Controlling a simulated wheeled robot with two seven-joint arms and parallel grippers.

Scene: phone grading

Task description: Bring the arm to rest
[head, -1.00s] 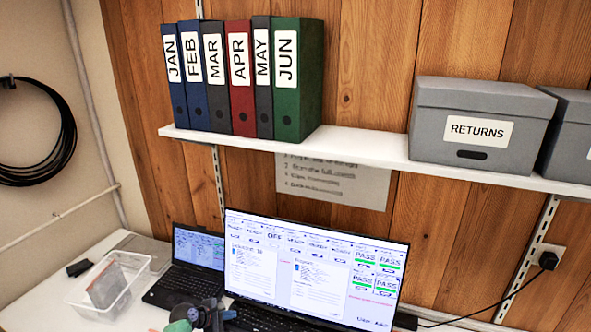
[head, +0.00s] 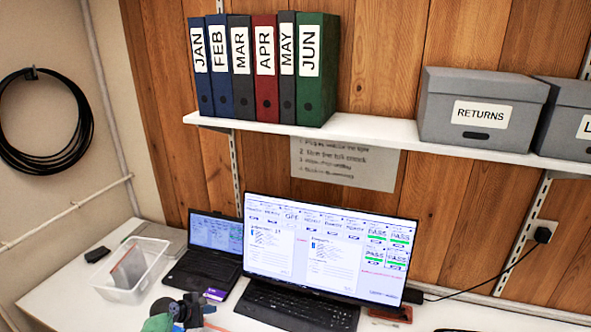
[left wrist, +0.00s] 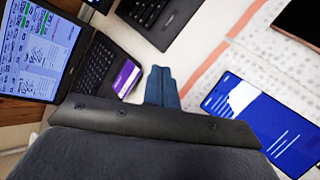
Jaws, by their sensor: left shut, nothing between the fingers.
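My left gripper (head: 190,308) is low in the head view, a dark shape beside a green part, in front of the laptop. In the left wrist view its two blue fingers (left wrist: 162,86) are together with nothing between them, above the white table. My right gripper is in neither view.
A phone with a blue screen (left wrist: 262,112) lies right of the fingers on a dotted mat. A clear bin (head: 133,270), laptop (head: 203,268) and monitor (head: 328,250) with keyboard (head: 297,307) stand on the table (head: 60,300). A shelf (head: 400,138) holds binders and grey boxes.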

